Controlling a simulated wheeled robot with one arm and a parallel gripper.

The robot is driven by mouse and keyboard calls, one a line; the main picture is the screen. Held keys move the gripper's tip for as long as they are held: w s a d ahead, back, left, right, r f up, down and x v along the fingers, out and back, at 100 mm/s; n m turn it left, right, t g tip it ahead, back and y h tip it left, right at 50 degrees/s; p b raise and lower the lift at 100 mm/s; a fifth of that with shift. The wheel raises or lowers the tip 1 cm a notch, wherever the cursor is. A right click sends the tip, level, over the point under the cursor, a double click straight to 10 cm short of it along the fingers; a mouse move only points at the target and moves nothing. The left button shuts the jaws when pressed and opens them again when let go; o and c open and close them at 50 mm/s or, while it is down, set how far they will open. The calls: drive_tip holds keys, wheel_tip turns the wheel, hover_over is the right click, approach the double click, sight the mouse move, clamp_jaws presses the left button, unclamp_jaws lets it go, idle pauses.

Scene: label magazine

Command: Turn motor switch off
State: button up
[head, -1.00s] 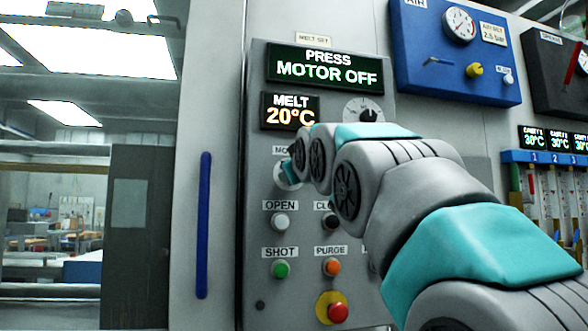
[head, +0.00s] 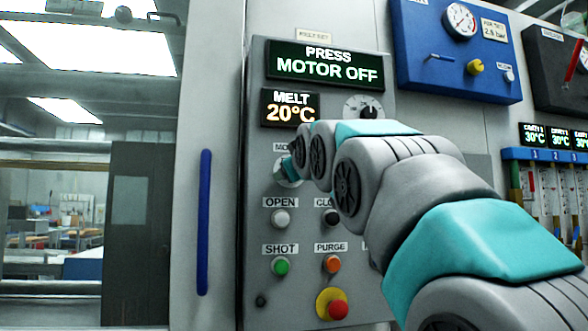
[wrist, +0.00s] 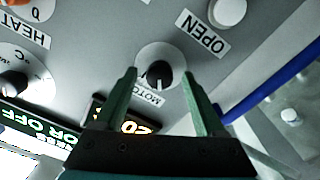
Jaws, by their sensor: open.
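The motor switch is a black rotary knob (wrist: 158,74) on a round pale plate, beside a label that reads "MOTO" in the wrist view. In the head view my arm hides most of it, and only part of its plate (head: 284,172) shows. My gripper (wrist: 160,78) is open, with one green finger on each side of the knob. I cannot tell whether the fingers touch it. The press display (head: 325,66) reads "PRESS MOTOR OFF".
On the same panel are the melt display (head: 290,108) reading 20°C, a dial (head: 363,107), the OPEN button (head: 281,218), the green SHOT button (head: 281,266), the orange PURGE button (head: 332,263) and a red button on yellow (head: 337,309).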

drive_tip(key=b+v, duration=0.1)
drive_tip(key=v, duration=0.7)
idle(0.5)
